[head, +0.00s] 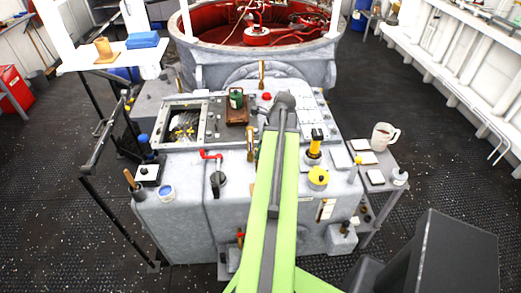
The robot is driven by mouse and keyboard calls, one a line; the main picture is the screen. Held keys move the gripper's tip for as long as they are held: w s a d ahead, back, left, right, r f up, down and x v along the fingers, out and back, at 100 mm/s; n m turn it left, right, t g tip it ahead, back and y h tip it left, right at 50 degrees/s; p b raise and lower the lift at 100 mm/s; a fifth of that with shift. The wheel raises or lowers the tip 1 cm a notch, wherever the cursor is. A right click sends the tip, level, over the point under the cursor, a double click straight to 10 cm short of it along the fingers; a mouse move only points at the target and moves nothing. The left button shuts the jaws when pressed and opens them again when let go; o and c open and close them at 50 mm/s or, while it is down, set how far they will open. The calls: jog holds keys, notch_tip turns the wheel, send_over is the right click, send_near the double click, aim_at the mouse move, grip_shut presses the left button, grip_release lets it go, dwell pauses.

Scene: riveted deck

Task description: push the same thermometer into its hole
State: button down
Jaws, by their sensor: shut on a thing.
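My gripper (264,112) is at the far end of my green arm, above the grey machine's top (225,165). The wrist and arm hide most of its fingers and what they are shut on. A slim upright brass piece (251,143), which may be the thermometer, shows just left of my arm, below the gripper in the picture. I cannot tell whether it is the thing held or how deep it sits in a hole. Another brass upright piece (262,72) stands farther back, near the red-lined tub. No hole is clearly visible.
A red-handled valve (214,168) and an open square hatch (183,127) lie left of my arm. A green jar (236,98) stands on a brown base. A mug (383,136) is on the side table.

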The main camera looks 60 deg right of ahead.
aim_at(256, 164)
jog(key=shift+f+b, duration=2.05)
jog(key=shift+f, duration=0.05)
dwell(0.5)
jog(key=c, duration=0.9)
grip_release()
jog(key=shift+r, duration=0.15)
jog(key=p+v, duration=1.6)
jog(key=v, duration=0.1)
jog(key=shift+s, duration=0.1)
